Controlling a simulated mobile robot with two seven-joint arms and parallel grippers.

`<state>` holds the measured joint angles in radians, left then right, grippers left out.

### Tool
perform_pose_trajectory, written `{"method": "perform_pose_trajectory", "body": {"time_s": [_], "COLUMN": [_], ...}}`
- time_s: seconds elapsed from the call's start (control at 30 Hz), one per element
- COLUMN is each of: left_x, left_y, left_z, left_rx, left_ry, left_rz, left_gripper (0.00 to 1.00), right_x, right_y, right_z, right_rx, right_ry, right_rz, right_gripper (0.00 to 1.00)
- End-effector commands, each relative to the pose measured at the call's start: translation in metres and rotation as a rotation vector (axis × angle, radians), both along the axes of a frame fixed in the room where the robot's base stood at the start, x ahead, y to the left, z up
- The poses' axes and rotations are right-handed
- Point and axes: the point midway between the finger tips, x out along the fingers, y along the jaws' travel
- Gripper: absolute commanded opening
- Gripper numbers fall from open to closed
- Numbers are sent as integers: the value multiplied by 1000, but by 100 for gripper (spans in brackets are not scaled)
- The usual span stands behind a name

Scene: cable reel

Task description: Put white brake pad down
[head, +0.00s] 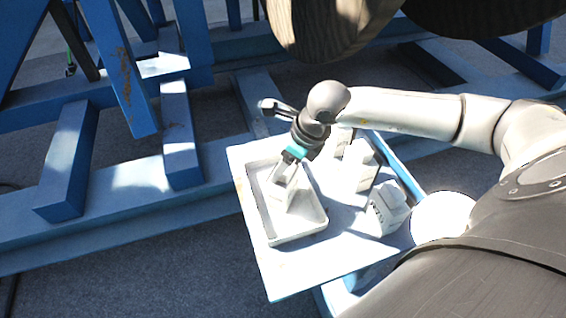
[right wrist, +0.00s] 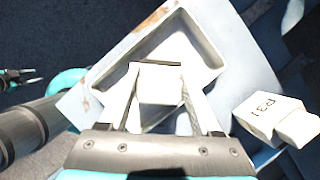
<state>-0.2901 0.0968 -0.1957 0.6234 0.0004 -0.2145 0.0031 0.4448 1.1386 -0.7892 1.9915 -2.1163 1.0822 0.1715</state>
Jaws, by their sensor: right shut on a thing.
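The white brake pad (head: 284,189) is a pale block in the grip of my right gripper (head: 288,172), inside the outline of a shallow white tray (head: 308,228). In the right wrist view the pad (right wrist: 160,84) sits between the two fingers of the right gripper (right wrist: 160,98), over the tray (right wrist: 205,42). The strong light washes out the pad's lower edge, so I cannot tell whether it touches the tray floor.
The tray stands on a pale board (head: 284,279). Several white blocks stand right of the tray, one (head: 387,208) near the board's right edge; a block marked with print (right wrist: 266,117) shows in the right wrist view. Blue beams (head: 120,195) surround the board, and a large reel (head: 320,25) hangs above.

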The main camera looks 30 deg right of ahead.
Motion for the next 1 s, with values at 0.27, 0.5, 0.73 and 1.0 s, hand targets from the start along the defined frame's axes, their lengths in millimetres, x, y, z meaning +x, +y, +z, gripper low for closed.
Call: {"method": "perform_pose_trajectory", "body": {"time_s": [0.27, 0.5, 0.73, 1.0], "left_x": [2, 2, 1, -5], "left_y": [0, -1, -6, -18], "left_z": [0, 0, 6, 15], "left_rx": [-1, -2, -7, -22], "left_ry": [-3, -3, 0, 12], "left_rz": [1, 1, 1, -3], "left_gripper": [50, 50, 50, 50], "right_x": [0, 0, -5, -24], "right_y": [0, 0, -4, -16], "right_z": [0, 0, 17, 70], "right_rx": [-1, -1, -3, -5], "right_ry": [1, 1, -2, 0], "right_rz": [0, 0, 0, -1], "right_gripper": [93, 95, 95, 95]}}
